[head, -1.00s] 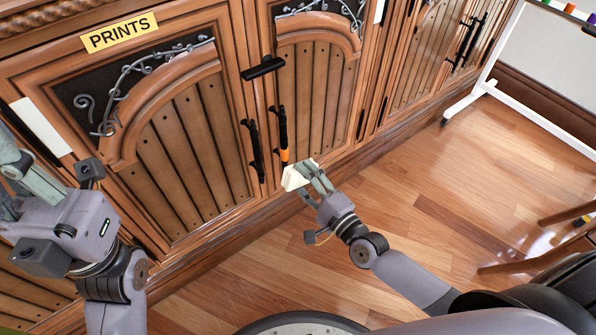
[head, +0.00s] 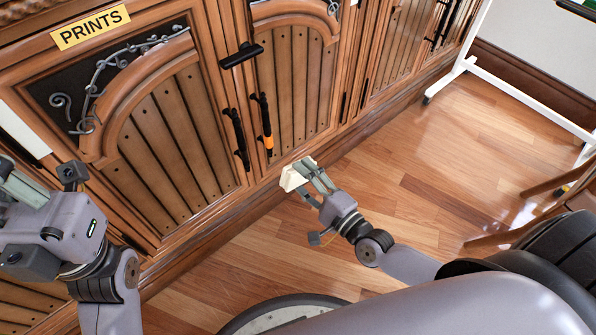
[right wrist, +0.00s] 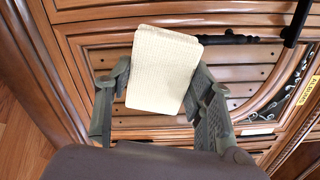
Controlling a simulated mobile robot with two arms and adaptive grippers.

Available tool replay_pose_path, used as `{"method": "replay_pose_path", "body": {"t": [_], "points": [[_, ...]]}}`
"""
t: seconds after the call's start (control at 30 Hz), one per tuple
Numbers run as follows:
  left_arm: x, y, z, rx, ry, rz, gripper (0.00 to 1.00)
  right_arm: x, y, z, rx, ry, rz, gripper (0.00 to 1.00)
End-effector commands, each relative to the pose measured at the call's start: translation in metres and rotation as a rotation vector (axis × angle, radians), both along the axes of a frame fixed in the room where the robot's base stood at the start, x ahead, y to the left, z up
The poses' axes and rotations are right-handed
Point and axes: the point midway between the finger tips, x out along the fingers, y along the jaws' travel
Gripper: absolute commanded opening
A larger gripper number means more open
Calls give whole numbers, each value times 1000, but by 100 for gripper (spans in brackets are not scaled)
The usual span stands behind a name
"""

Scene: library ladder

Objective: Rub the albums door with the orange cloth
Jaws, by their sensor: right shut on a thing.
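My right gripper (head: 312,180) is shut on a cream, textured pad or folded cloth (right wrist: 163,70); it looks cream, not orange. In the head view the pad (head: 297,173) is low in front of the cabinet; I cannot tell whether it touches. The right wrist view shows an arched, planked door (right wrist: 250,75) with a yellow ALBUMS label (right wrist: 311,92) behind the pad. This appears to be the door (head: 295,80) right of the PRINTS door in the head view. My left gripper (head: 14,185) is at the left edge, partly cut off; its jaw state is unclear.
The PRINTS door (head: 165,135) is at left, with its yellow label (head: 90,27). Black handles (head: 236,138) stick out; one handle (head: 264,125) has an orange band. A white stand frame (head: 520,100) and a chair leg (head: 515,232) are at right. The wooden floor (head: 410,180) between is clear.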

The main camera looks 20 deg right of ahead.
Motion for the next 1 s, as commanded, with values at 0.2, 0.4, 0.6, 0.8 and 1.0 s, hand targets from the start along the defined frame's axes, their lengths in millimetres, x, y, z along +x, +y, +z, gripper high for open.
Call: {"method": "replay_pose_path", "body": {"t": [0.2,0.4,0.6,0.8,1.0], "points": [[1,0,-2,1,8,0,0,-2,-1,0,0,0,1,27],[0,0,-3,1,8,0,0,-2,-1,0,0,0,0,27],[1,0,-2,1,8,0,0,0,0,0,0,-1,0,27],[0,0,-2,1,9,0,0,14,5,1,1,-3,-4,27],[0,0,-4,-1,15,0,0,36,13,1,2,-4,-7,27]]}}
